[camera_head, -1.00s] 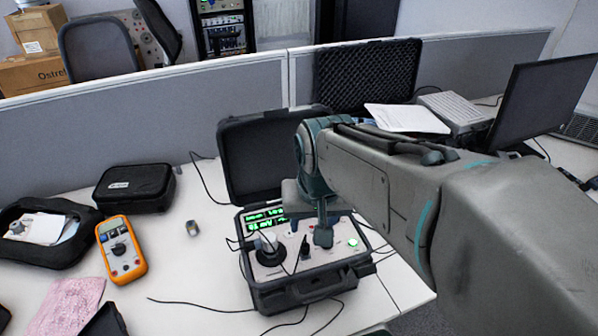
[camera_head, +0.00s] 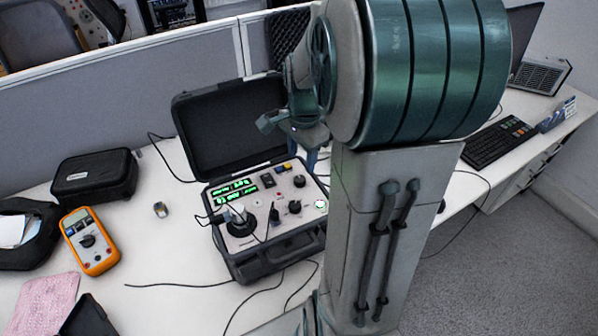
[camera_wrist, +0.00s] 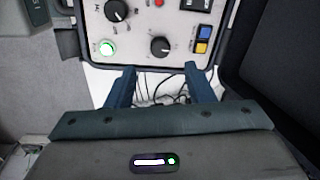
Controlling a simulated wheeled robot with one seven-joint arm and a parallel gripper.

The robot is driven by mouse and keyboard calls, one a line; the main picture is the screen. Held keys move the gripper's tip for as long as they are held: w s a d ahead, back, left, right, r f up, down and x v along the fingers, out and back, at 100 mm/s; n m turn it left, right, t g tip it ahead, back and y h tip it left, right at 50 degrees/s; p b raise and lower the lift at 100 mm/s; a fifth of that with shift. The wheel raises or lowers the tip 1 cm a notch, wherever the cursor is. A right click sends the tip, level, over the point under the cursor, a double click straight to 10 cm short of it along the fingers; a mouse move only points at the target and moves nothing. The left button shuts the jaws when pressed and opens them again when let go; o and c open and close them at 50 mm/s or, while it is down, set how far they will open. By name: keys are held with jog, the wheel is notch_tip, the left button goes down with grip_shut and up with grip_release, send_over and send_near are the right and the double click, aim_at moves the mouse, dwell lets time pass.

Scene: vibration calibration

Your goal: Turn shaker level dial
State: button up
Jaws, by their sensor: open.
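The open black case (camera_head: 262,268) on the desk holds a light control panel with two black dials. One dial (camera_head: 299,181) is toward the back right, and another dial (camera_head: 294,206) is nearer the front. In the wrist view they are the near dial (camera_wrist: 159,46) and the far dial (camera_wrist: 116,10). Labels are too small to tell which is the shaker level dial. My gripper (camera_wrist: 162,80) is open and empty, its fingertips just off the panel's right edge, apart from both dials. In the head view my arm partly hides it.
A green-lit button (camera_head: 319,204), blue and yellow buttons (camera_head: 288,168), green displays (camera_head: 235,187) and a cabled cylinder (camera_head: 240,222) share the panel. The raised lid (camera_head: 225,130) stands behind. An orange multimeter (camera_head: 90,241) and black pouch (camera_head: 95,178) lie left. Loose cables cross the desk.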

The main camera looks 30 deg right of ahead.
aim_at(300, 178)
jog(key=f, duration=0.7)
jog(key=shift+w+f, duration=0.1)
jog(key=shift+w, duration=0.1)
jog(key=c, duration=1)
